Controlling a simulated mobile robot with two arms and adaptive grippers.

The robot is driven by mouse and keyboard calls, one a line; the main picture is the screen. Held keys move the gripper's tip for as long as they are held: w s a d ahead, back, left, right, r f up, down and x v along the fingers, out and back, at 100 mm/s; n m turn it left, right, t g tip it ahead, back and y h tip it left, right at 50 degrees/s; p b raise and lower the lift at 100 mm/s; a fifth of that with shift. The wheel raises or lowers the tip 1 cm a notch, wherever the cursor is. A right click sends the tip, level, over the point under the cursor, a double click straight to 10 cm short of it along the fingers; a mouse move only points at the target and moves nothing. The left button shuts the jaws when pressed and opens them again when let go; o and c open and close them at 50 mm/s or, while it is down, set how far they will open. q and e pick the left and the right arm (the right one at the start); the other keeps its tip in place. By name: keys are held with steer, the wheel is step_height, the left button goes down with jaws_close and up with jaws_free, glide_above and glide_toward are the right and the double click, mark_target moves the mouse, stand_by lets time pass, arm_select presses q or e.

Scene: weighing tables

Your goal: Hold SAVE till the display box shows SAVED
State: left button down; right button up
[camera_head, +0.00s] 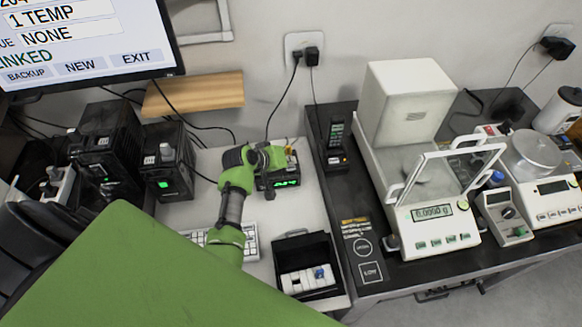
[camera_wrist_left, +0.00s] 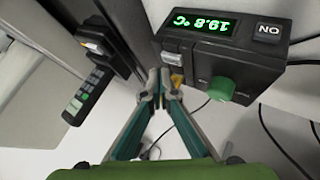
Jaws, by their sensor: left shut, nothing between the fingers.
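A black display box (camera_head: 284,182) with a lit green readout stands on the white table, partly hidden by my left gripper. In the left wrist view, the box (camera_wrist_left: 245,62) appears upside down. Its readout looks like 19.8 °C, beside a small label plate that looks like ON and a green knob (camera_wrist_left: 221,88). My left gripper (camera_head: 286,160) is shut and empty at the box's top; its fingertips (camera_wrist_left: 171,92) appear beside a small yellow part. I cannot tell whether they touch it. No SAVE label is legible. My right gripper is not in view.
A monitor (camera_head: 85,45) shows BACKUP, NEW and EXIT. Black boxes (camera_head: 168,165) stand left, a keyboard (camera_head: 250,245) and an open black case (camera_head: 303,249) nearer. A handset (camera_head: 336,135) and a glass-shielded balance (camera_head: 432,212) stand right on the dark table.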

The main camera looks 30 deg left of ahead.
mark_target(289, 169)
arm_select(q)
steer(key=shift+f, duration=0.15)
steer(key=shift+f, duration=0.3)
steer(key=shift+f, duration=0.45)
stand_by(1.3)
stand_by(0.7)
stand_by(1.4)
steer(key=shift+r+p, duration=0.75)
steer(key=shift+r, duration=0.15)
step_height(289, 169, up, 5)
steer(key=p, duration=0.5)
